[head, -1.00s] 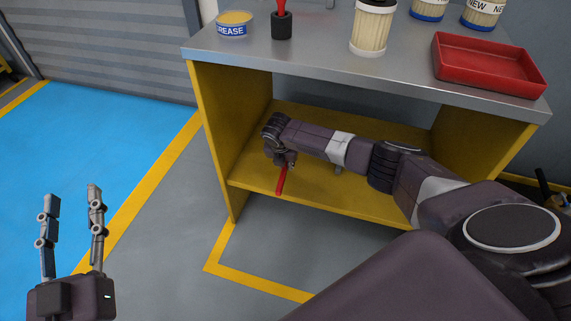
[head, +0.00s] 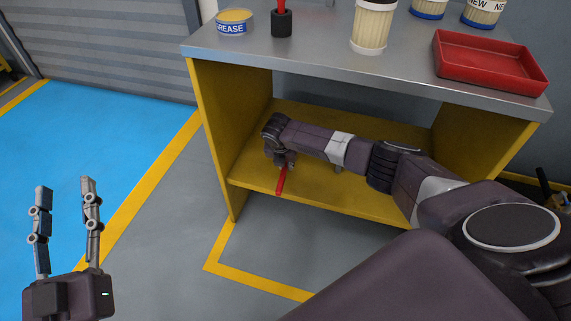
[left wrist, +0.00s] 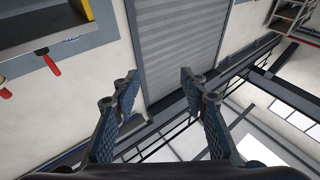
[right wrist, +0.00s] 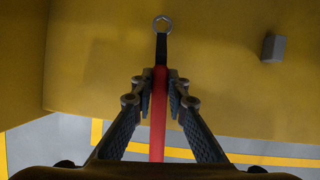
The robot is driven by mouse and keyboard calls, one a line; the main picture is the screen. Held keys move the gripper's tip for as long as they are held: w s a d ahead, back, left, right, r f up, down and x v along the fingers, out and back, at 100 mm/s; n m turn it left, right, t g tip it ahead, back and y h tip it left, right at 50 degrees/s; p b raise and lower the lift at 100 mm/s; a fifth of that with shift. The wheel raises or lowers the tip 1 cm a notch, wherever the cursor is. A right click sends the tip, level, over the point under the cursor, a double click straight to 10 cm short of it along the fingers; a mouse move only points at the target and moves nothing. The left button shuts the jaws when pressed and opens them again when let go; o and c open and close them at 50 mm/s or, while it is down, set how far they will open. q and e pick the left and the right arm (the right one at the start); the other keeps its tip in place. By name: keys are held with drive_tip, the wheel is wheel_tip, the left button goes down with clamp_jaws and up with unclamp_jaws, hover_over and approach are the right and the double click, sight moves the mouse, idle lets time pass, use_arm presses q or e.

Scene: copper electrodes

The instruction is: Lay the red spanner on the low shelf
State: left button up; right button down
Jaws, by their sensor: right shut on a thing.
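The red spanner (head: 281,180) is in my right gripper (head: 284,161), inside the yellow bench, over the low shelf (head: 335,198). In the right wrist view the spanner (right wrist: 159,110) runs lengthwise between the two fingers of the right gripper (right wrist: 160,78), which are shut on its red handle. I cannot tell whether the spanner touches the shelf. My left gripper (head: 64,192) is open and empty, off to the left over the floor; it also shows open in the left wrist view (left wrist: 158,80).
A small grey block (right wrist: 273,47) is on the shelf, right of the spanner. The bench top (head: 300,58) above carries a grease tin (head: 235,22), a cup (head: 372,28) and a red tray (head: 487,66). The bench's yellow side panels flank my right arm.

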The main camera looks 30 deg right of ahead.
use_arm(q)
drive_tip(key=shift+s+r+t, duration=0.25)
drive_tip(key=shift+r+t, duration=0.15)
drive_tip(key=shift+r, duration=0.35)
use_arm(e)
drive_tip(key=shift+f, duration=0.25)
use_arm(q)
drive_tip(key=shift+s+r, duration=0.2)
drive_tip(key=shift+r, duration=0.1)
use_arm(e)
drive_tip(key=shift+f, duration=0.15)
use_arm(q)
drive_tip(key=shift+s+r+t+h+b, duration=0.2)
drive_tip(key=shift+r+t, duration=0.15)
drive_tip(key=shift+r, duration=0.15)
drive_tip(key=shift+s+r+t+h+b, duration=0.1)
drive_tip(key=shift+s+r+t+b, duration=0.1)
drive_tip(key=shift+r+t, duration=0.2)
use_arm(e)
drive_tip(key=shift+f, duration=0.3)
drive_tip(key=c, duration=1.4)
unclamp_jaws()
drive_tip(key=shift+o, duration=0.2)
